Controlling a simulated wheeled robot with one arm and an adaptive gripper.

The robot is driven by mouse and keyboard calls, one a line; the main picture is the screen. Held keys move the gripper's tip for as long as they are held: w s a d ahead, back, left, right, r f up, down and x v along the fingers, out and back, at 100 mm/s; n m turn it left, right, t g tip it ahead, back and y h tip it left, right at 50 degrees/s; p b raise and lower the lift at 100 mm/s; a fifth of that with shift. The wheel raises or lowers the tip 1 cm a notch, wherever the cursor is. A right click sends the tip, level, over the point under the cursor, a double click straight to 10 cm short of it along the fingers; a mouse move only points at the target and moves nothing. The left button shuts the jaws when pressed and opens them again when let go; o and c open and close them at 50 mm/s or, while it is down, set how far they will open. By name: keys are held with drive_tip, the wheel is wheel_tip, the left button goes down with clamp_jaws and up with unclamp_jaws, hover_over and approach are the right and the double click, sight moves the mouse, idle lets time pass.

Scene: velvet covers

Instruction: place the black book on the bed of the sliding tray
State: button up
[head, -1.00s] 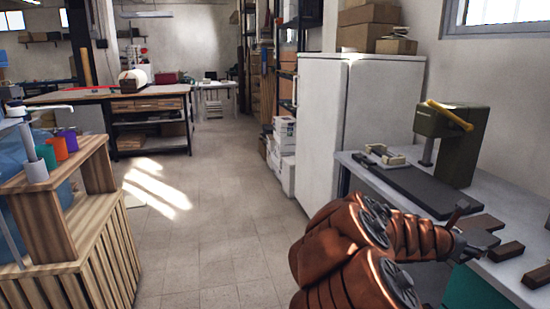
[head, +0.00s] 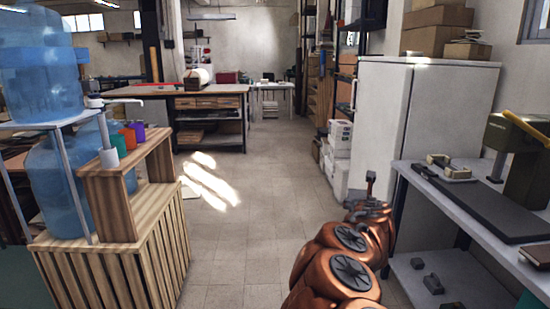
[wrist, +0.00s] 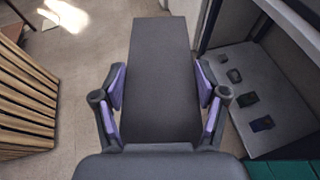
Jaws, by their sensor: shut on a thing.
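The black book (wrist: 160,48) is a dark flat slab between my gripper's purple-padded fingers (wrist: 161,90) in the wrist view. The pads press on its two long sides, and it sticks out past the fingertips over the floor. In the head view my gripper (head: 369,204) is small, in front of the white cabinet and left of the worktable; the book is hard to make out there. A long dark flat bed (head: 482,204), which looks like the sliding tray, lies on the worktable before a green machine (head: 524,160). My gripper is well apart from it.
The grey worktable (head: 445,200) has a lower shelf with several small dark items (head: 433,284). A pale clamp-like piece (head: 448,166) sits at the bed's far end. A slatted wooden stand (head: 120,262) with water bottles is on the left. The aisle floor (head: 250,235) is clear.

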drive_tip(key=w+a+r+n+y, duration=0.1)
drive_tip(key=w+a+n+y, duration=0.15)
drive_tip(key=a, duration=0.55)
drive_tip(key=s+r+m+h+p, duration=0.3)
drive_tip(key=s+r+p, duration=0.8)
drive_tip(key=p, duration=0.5)
wheel_tip(320, 180, up, 3)
drive_tip(key=shift+s+f+p, duration=0.2)
drive_tip(key=shift+s+p, duration=0.1)
drive_tip(key=shift+p, duration=0.05)
drive_tip(key=shift+m+h, duration=0.25)
